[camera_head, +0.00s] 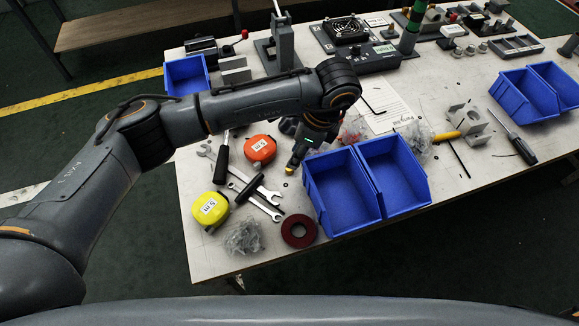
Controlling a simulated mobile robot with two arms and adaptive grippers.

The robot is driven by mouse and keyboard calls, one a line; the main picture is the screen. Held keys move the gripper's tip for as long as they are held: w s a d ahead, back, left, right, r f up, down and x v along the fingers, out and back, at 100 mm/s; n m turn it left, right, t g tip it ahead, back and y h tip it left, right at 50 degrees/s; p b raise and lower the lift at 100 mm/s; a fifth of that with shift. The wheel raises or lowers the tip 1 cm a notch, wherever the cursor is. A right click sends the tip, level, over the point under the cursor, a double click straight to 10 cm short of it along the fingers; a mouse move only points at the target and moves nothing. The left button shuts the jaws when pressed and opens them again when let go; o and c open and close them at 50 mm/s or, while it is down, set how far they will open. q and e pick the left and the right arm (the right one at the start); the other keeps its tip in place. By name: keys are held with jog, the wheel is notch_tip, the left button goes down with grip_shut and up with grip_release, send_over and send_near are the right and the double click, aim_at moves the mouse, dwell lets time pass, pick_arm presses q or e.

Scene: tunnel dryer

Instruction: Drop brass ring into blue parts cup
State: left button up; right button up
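My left gripper (292,164) points down over the table, just left of the paired blue bins. A small brass-coloured piece, which looks like the brass ring (289,170), shows at its fingertips. The fingers look shut on it, though its ring shape is too small to make out. Two open blue parts cups stand side by side: the left one (343,226) is close to the gripper, and the right one (409,205) adjoins it. Both look empty. The gripper is beside the left cup, not over it. My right gripper is not in view.
An orange tape measure (260,149), a yellow tape measure (210,209), wrenches (262,207), a bag of small parts (243,238) and a dark red ring (299,231) lie left of the cups. More blue bins stand at the back left (186,76) and right (524,97).

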pick_arm(q)
jog(key=p+x, duration=0.1)
jog(key=x, duration=0.4)
jog(key=shift+s+f, duration=0.1)
grip_shut()
